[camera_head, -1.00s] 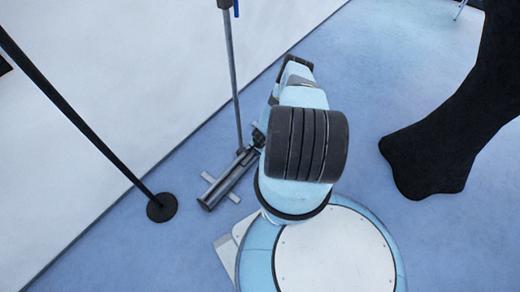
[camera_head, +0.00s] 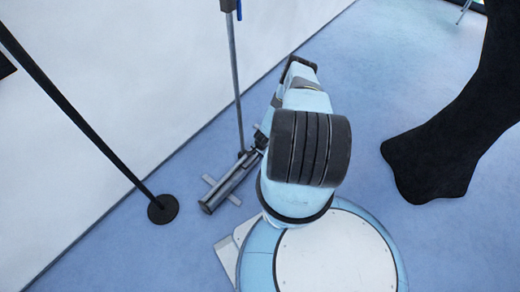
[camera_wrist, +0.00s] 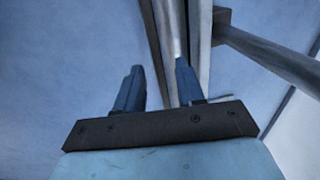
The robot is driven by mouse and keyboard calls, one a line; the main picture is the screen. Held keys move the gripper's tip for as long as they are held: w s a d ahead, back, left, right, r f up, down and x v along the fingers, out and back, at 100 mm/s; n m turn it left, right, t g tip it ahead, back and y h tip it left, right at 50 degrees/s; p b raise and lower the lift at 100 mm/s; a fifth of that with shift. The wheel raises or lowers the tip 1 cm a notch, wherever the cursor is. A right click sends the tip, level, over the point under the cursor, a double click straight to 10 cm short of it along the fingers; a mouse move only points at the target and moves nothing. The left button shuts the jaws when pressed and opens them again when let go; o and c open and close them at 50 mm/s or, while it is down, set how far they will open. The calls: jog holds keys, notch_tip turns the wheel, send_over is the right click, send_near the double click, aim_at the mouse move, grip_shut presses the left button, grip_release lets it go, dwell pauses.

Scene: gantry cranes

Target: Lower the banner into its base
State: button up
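The banner's base is a grey tube-shaped housing (camera_head: 228,186) with flat cross feet, lying on the blue floor beside my arm. A thin grey pole (camera_head: 236,95) rises from it, with a blue clip-like part (camera_head: 239,10) at the top edge of the head view. No banner sheet is clearly seen. In the wrist view my gripper (camera_wrist: 160,82) has its two blue fingers apart. A silver pole (camera_wrist: 172,28) and dark strips run past the fingers, and the pole passes behind the right finger. I see nothing clamped between them.
A black post with a round foot (camera_head: 163,209) stands on the left by the white wall (camera_head: 120,60). A large black leg-like shape (camera_head: 435,150) stands on the right. In the wrist view a thick grey tube (camera_wrist: 270,55) crosses at upper right. The floor at centre right is clear.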

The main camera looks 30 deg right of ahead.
notch_tip(320, 180, up, 13)
jog(key=s, duration=0.2)
jog(key=shift+d+f, duration=0.2)
jog(key=shift+d, duration=0.2)
jog(key=shift+s, duration=0.15)
